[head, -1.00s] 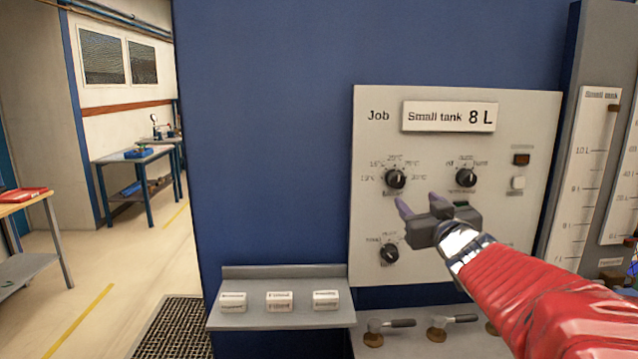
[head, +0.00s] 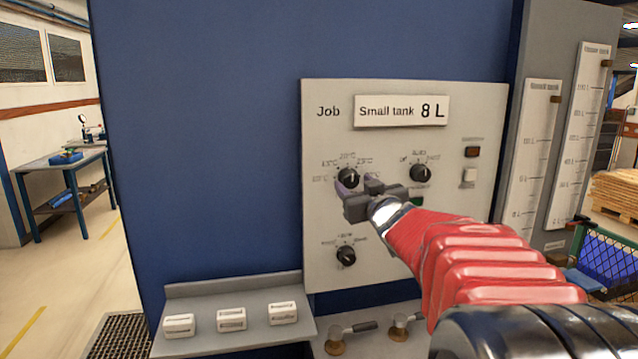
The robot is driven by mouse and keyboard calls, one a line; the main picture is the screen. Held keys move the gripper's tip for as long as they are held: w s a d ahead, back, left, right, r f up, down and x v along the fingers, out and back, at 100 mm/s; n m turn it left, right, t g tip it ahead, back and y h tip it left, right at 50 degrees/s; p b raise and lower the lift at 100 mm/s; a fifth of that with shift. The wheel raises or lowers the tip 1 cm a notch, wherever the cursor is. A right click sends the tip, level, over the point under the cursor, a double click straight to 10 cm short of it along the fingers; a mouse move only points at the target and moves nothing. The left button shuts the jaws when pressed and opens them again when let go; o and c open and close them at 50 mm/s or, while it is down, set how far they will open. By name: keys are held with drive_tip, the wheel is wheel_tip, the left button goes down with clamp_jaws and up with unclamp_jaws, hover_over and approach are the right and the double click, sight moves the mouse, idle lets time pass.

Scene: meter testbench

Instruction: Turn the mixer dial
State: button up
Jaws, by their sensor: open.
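A black dial (head: 348,176) with a temperature scale around it sits at the upper left of the pale control panel (head: 322,225) in the head view. The label under it is covered by my gripper, so I cannot read whether it is the mixer dial. My gripper (head: 359,184) is open, its two purple fingertips at the dial's lower edge, one at lower left and one at right. I cannot tell whether they touch it. Two similar black dials are on the panel: one at upper right (head: 421,173) and one at lower left (head: 346,256).
A "Small tank 8 L" sign (head: 401,111) tops the panel. A dark red button (head: 472,152) and a white one (head: 469,175) are at right. Below are a grey shelf (head: 240,285) with several white blocks and lever valves (head: 352,330). Tank gauges (head: 530,160) stand at right.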

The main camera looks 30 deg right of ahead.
drive_tip(key=shift+w+d, duration=0.15)
drive_tip(key=shift+w, duration=0.25)
drive_tip(key=c, duration=1)
drive_tip(key=shift+c, duration=0.2)
drive_tip(key=shift+n, duration=0.3)
drive_tip(key=o, duration=1)
drive_tip(key=shift+o, duration=0.2)
drive_tip(key=shift+s, duration=0.1)
